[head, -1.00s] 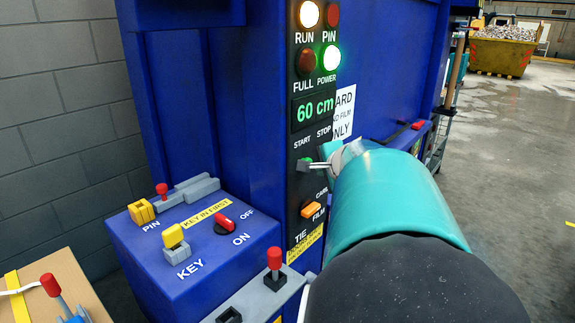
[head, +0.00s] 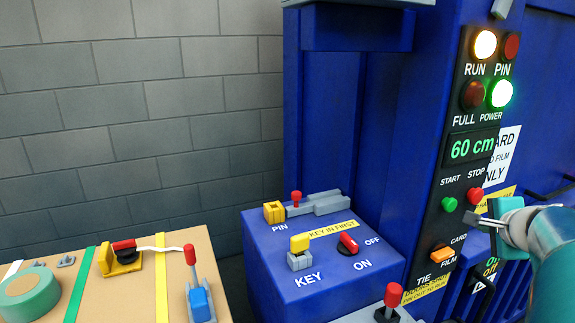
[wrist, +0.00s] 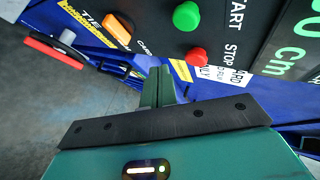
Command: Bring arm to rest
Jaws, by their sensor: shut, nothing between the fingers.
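My gripper (head: 487,222) is at the right of the head view, in front of the control panel (head: 428,232) of the blue machine. Its fingers are shut and empty. Their tips are close to the panel's right side, below the red STOP button (head: 474,195); I cannot tell whether they touch anything. In the wrist view the closed fingers (wrist: 158,85) point toward the panel, with the STOP button (wrist: 195,57) and green START button (wrist: 186,16) beyond them. The RUN lamp (head: 485,44) and green POWER lamp (head: 499,94) are lit, and the display (head: 471,148) reads 60 cm.
A blue key box (head: 315,270) with a yellow key (head: 300,244), a red switch (head: 348,243) and a pin latch (head: 318,204) stands left of the panel. A cardboard-coloured surface (head: 140,295) with tape and tools is at lower left. A grey block wall is behind.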

